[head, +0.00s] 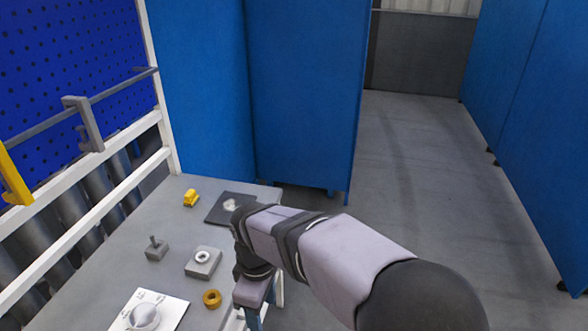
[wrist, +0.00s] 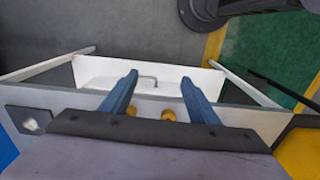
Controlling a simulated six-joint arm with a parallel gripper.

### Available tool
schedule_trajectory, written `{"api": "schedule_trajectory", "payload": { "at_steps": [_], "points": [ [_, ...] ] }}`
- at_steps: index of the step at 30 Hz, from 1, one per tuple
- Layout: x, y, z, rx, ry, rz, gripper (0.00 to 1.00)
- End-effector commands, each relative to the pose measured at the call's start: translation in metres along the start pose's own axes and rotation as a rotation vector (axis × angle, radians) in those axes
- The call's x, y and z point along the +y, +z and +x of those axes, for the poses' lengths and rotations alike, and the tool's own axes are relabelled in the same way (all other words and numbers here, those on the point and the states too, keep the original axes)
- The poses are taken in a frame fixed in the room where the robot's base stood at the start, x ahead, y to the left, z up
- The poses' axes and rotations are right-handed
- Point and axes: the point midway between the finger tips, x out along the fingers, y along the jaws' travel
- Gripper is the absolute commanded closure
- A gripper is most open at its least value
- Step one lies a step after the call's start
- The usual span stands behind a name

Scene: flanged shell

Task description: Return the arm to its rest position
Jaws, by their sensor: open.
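My arm reaches in from the lower right of the head view, and its wrist bends down at the table's right edge. My gripper (head: 260,308) hangs there, partly hidden by the wrist. In the wrist view, my gripper (wrist: 160,80) shows two blue fingers spread apart with nothing between their tips. On the grey table (head: 180,225) are a white plate with a pale dome (head: 146,314), a brass ring (head: 212,299), a grey block with a white ring (head: 202,263) and a grey block with a peg (head: 156,249).
A dark square plate with a shiny disc (head: 231,206) and a yellow item (head: 191,198) lie at the table's far end. A rail and blue pegboard (head: 75,75) border the left. Blue panels (head: 305,90) stand behind. Open floor (head: 420,170) lies to the right.

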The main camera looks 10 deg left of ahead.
Motion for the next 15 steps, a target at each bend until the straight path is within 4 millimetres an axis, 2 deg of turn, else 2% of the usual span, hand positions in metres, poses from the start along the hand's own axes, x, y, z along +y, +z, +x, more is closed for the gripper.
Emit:
{"api": "schedule_trajectory", "payload": {
  "at_steps": [1, 3, 5, 6, 9, 12, 15],
  "points": [
    [0.014, 0.036, 0.000, 0.000, 0.000, 0.140, 0.45],
    [0.024, 0.082, 0.003, -0.001, 0.000, 0.330, 0.45],
    [0.028, 0.120, 0.006, -0.001, 0.001, 0.493, 0.45],
    [0.028, 0.146, 0.009, -0.001, 0.001, 0.601, 0.45],
    [0.018, 0.203, 0.017, -0.001, 0.002, 0.863, 0.45],
    [0.001, 0.249, 0.025, -0.002, 0.002, 1.094, 0.45],
    [-0.019, 0.281, 0.033, -0.002, 0.003, 1.281, 0.45]
  ]
}}
